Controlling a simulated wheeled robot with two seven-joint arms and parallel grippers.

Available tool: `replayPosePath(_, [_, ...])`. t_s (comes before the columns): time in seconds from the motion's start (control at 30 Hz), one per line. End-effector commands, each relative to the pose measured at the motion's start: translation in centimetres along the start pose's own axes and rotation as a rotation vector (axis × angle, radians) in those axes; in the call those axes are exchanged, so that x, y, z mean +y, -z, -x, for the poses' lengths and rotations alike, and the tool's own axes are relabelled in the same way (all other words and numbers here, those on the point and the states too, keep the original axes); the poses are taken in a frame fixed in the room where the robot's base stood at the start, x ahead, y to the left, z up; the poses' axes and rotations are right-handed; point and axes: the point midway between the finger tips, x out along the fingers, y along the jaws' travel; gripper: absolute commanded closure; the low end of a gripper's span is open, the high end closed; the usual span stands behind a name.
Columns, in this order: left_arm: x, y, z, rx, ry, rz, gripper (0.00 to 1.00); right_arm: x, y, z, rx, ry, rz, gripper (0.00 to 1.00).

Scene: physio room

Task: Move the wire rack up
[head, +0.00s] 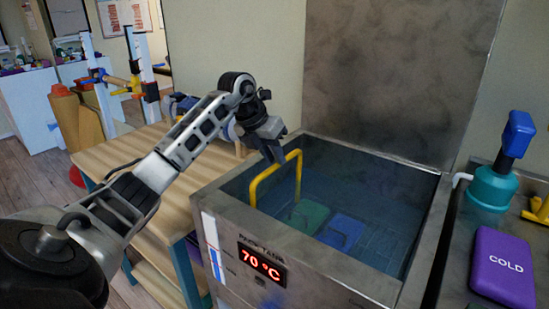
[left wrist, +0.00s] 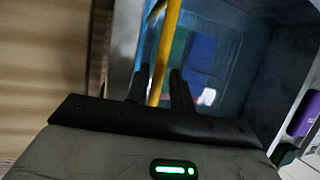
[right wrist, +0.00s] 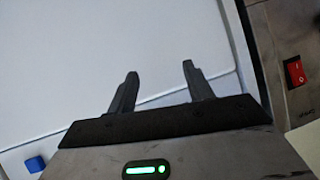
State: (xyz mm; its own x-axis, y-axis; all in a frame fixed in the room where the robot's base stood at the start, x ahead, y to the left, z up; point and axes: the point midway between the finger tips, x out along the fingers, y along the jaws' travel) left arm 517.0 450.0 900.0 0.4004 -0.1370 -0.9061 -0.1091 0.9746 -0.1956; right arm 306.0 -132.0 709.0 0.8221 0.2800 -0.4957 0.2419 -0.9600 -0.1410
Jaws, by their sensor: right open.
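The wire rack lies down in the water of the metal tank (head: 216,212). Its yellow handle (head: 299,175) rises above the near rim. A green pack (head: 306,217) and a blue pack (head: 341,232) rest low in the tank. My left gripper (head: 277,152) is at the top bar of the handle. In the left wrist view, the yellow handle (left wrist: 168,40) passes between the fingertips of my left gripper (left wrist: 158,80); firm contact on both sides cannot be told. My right gripper (right wrist: 159,75) is open and empty over a pale surface.
The tank's display reads 70 °C. A raised metal lid (head: 390,80) stands behind it. A wooden table (head: 140,165) stands to the left. A purple COLD pack (head: 503,267) and a teal container (head: 491,188) stand on the right. A small blue cube (right wrist: 36,164) shows in the right wrist view.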

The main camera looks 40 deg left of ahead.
Motion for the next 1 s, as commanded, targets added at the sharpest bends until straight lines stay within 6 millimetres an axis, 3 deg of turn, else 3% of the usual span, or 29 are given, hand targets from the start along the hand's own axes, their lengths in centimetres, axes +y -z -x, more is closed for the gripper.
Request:
replayPosePath(0.4, [0.0,0.0,-1.0,0.0,-0.001,0.0,0.77,0.0,0.0,0.0,0.001,0.001,0.002,0.49])
replayPosePath(0.5, [0.0,0.0,-0.9,0.0,-0.001,0.0,1.0,0.0,0.0,0.0,0.001,0.002,0.002,0.49])
replayPosePath(0.67, [0.0,0.0,-0.9,0.0,-0.001,0.0,1.0,0.0,0.0,0.1,-0.001,0.001,0.002,0.49])
replayPosePath(0.87, [-0.3,-0.7,0.6,-0.003,-0.001,0.0,1.0,-0.2,0.5,0.6,-0.013,0.002,-0.002,0.49])
replayPosePath(1.0, [-0.7,-1.7,3.1,-0.006,-0.002,0.0,1.0,-0.4,1.6,1.4,-0.031,0.002,-0.011,0.49])
